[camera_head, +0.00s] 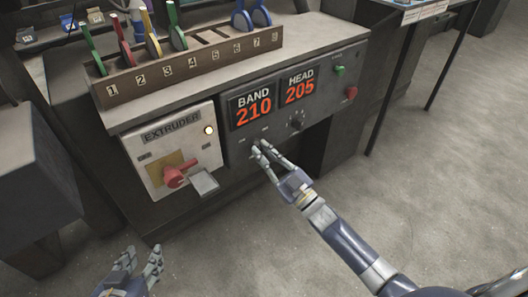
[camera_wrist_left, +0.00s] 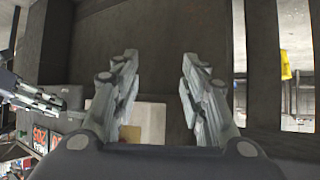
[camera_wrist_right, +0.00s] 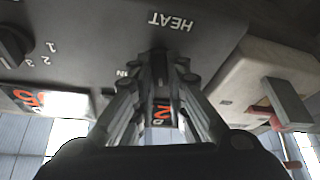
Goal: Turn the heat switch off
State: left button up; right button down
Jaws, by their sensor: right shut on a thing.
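The grey control panel (camera_head: 275,150) carries a small heat switch, with the label HEAT (camera_wrist_right: 171,20) beside it in the right wrist view. My right gripper (camera_head: 258,147) reaches the panel below the BAND display, and its fingers are shut on the dark heat switch (camera_wrist_right: 158,62). The fingers hide most of the switch, so I cannot tell which position it is in. My left gripper (camera_head: 141,254) is open and empty, low in front of the machine; its spread fingers show in the left wrist view (camera_wrist_left: 160,60).
The BAND display (camera_head: 253,109) reads 210 and the HEAD display (camera_head: 299,89) reads 205. A black knob (camera_head: 296,123) is right of my right gripper. The extruder box (camera_head: 150,139) with a red handle (camera_head: 176,176) is at left. A numbered tool rack (camera_head: 190,63) stands above.

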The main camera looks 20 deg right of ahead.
jog(key=n, duration=0.2)
jog(key=n+g+y, duration=0.1)
jog(key=n, duration=0.1)
jog(key=r+n+g+y+p, duration=0.1)
jog(key=n, duration=0.1)
jog(key=shift+w+d, duration=0.15)
jog(key=shift+w, duration=0.05)
pick_arm(q)
jog(key=s+a+f+g+y, duration=0.1)
jog(key=s+a+f+g, duration=0.1)
jog(key=s+f+g, duration=0.2)
jog(key=shift+s+a+f, duration=0.15)
jog(key=shift+s+f, duration=0.2)
jog(key=shift+s, duration=1.05)
pick_arm(e)
jog(key=shift+n+g, duration=0.3)
jog(key=shift+n, duration=0.6)
jog(key=shift+y, duration=0.4)
jog(key=c, duration=1.6)
grip_release()
pick_arm(q)
jog(key=shift+w+a, duration=0.1)
pick_arm(e)
jog(key=shift+a+f, duration=0.2)
jog(key=shift+a, duration=0.05)
jog(key=v, duration=1.2)
